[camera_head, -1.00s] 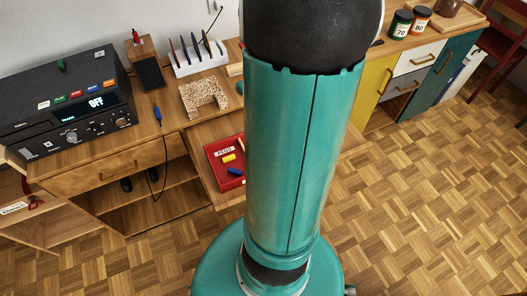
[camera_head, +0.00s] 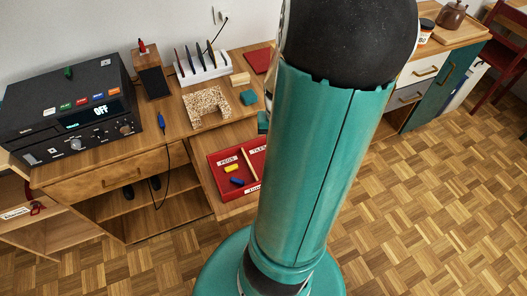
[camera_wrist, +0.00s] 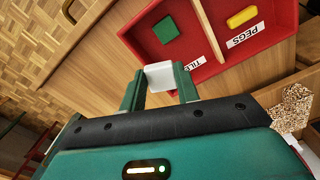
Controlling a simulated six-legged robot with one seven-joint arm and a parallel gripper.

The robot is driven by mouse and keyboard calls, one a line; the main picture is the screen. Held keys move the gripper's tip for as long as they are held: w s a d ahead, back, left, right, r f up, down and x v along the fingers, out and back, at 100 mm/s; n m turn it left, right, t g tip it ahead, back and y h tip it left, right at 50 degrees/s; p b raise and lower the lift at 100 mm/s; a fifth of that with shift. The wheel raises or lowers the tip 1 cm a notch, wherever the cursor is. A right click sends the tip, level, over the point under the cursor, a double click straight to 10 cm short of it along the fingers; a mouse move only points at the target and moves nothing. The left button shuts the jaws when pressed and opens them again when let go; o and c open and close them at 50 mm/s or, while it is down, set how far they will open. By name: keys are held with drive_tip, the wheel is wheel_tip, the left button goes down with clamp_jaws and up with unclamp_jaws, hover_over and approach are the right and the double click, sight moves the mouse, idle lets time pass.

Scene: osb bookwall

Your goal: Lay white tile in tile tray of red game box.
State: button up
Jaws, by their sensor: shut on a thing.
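In the wrist view my gripper (camera_wrist: 159,84) is shut on a white tile (camera_wrist: 160,76), which stands out between the fingertips. The red game box (camera_head: 220,176) lies in an open drawer in the head view, partly hidden behind my arm. It also shows at the top of the wrist view (camera_wrist: 276,41), beyond my gripper. A wooden divider separates the pegs side from the tile tray (camera_wrist: 149,46). A green tile (camera_wrist: 166,29) lies in the tile tray. The white tile appears just outside the box's near edge, by the partly covered TILES label; its height is unclear.
The pegs side holds a yellow peg (camera_wrist: 242,16) and a blue peg (camera_head: 237,181). A cork-like U-shaped block (camera_head: 206,105), a green block (camera_head: 249,97) and a white rack (camera_head: 200,70) stand on the desk. A black device (camera_head: 70,115) is at left.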

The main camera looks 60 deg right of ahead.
hover_over(263, 158)
wheel_tip(263, 158, down, 6)
drive_tip(key=shift+r, duration=0.15)
drive_tip(key=shift+f, duration=1.55)
drive_tip(key=shift+f, duration=0.15)
drive_tip(key=o, duration=1)
wheel_tip(263, 158, up, 12)
drive_tip(key=shift+r, duration=0.2)
